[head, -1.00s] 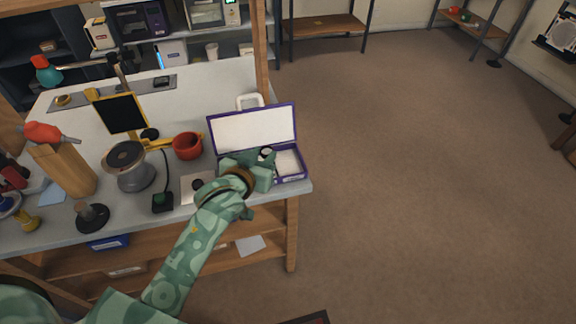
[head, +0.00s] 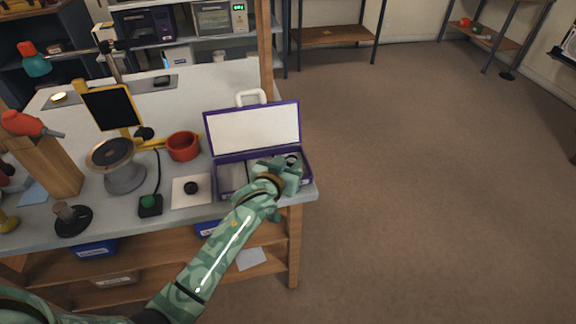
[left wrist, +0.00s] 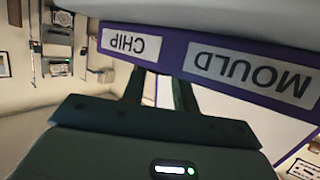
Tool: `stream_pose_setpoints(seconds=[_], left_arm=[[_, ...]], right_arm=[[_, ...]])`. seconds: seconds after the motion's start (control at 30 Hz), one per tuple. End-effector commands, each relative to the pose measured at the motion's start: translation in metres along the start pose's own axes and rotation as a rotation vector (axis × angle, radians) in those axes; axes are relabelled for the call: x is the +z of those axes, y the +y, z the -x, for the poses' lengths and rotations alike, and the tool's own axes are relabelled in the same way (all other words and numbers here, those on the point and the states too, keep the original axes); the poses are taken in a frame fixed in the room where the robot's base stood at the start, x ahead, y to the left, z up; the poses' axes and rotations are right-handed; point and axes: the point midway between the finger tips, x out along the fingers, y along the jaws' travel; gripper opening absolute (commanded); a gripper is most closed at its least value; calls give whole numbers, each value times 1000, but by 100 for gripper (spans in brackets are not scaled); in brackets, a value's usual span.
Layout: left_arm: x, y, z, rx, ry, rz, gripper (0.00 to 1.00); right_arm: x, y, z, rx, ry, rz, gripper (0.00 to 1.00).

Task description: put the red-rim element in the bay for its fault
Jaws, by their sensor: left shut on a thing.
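The purple case (head: 221,196) stands open at the bench's front right corner, with its white-lined lid (head: 255,130) raised. My left gripper (head: 291,168) is above the case's right-hand bay and shut on a small round element (head: 292,159). The element looks dark-edged here; a red rim cannot be made out. The hand hides much of the right bay. The left bay (head: 233,176) shows a pale floor. In the left wrist view, the case's front wall carries upside-down labels CHIP (left wrist: 131,43) and MOULD (left wrist: 249,74). My right gripper is out of view.
Open floor (head: 430,200) lies right of the bench.

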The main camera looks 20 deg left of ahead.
Motion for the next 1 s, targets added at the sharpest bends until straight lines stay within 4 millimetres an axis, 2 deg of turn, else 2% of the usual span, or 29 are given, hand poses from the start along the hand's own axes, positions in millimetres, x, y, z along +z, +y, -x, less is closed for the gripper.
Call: stream_pose_setpoints(seconds=[0.57, 0.6, 0.63, 0.67, 0.9, 1.0], left_arm=[[10, 0, -4, 0, 0, 0, 8], [10, 0, -4, 0, 0, 0, 40], [10, 0, -4, 0, 0, 0, 49], [10, 0, -4, 0, 0, 0, 51], [10, 0, -3, 0, 0, 0, 51], [4, 0, -2, 0, 2, -1, 51]], right_arm=[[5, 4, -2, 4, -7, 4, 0], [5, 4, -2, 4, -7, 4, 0], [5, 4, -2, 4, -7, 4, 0], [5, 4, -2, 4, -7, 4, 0], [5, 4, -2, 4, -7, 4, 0], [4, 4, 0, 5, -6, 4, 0]])
